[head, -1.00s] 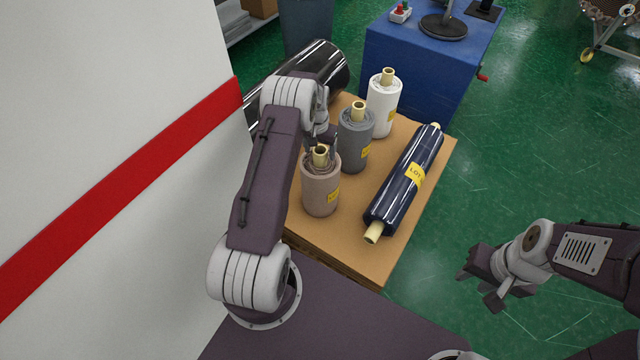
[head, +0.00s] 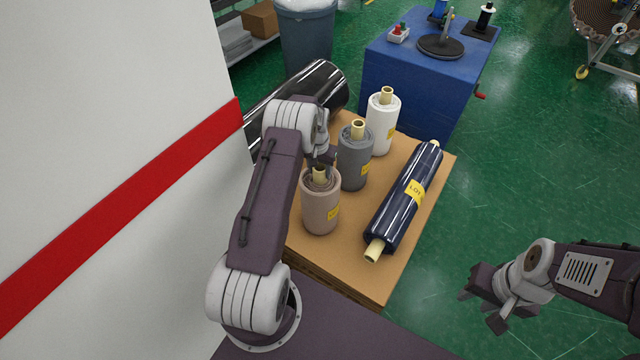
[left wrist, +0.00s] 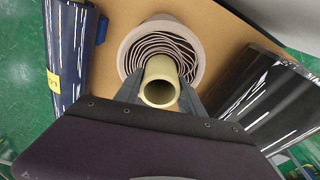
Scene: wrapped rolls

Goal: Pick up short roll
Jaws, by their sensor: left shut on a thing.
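The short roll, wrapped in pinkish tan (head: 321,208), stands upright on the cardboard-topped pallet with a pale yellow core sticking up. My left gripper (head: 322,163) reaches down on it from above and is shut on that core. In the left wrist view the core (left wrist: 160,82) sits between the two fingers, with the roll's loosely wound end (left wrist: 195,58) around it. No gap under the roll shows. My right gripper (head: 482,308) is open and empty, over the green floor at the lower right.
A grey roll (head: 354,165) stands close behind, and a white roll (head: 383,130) behind that. A dark blue roll (head: 405,200) lies along the right of the pallet (head: 350,255). A large black roll (head: 320,85) lies behind my left arm. A white wall (head: 110,100) is at left.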

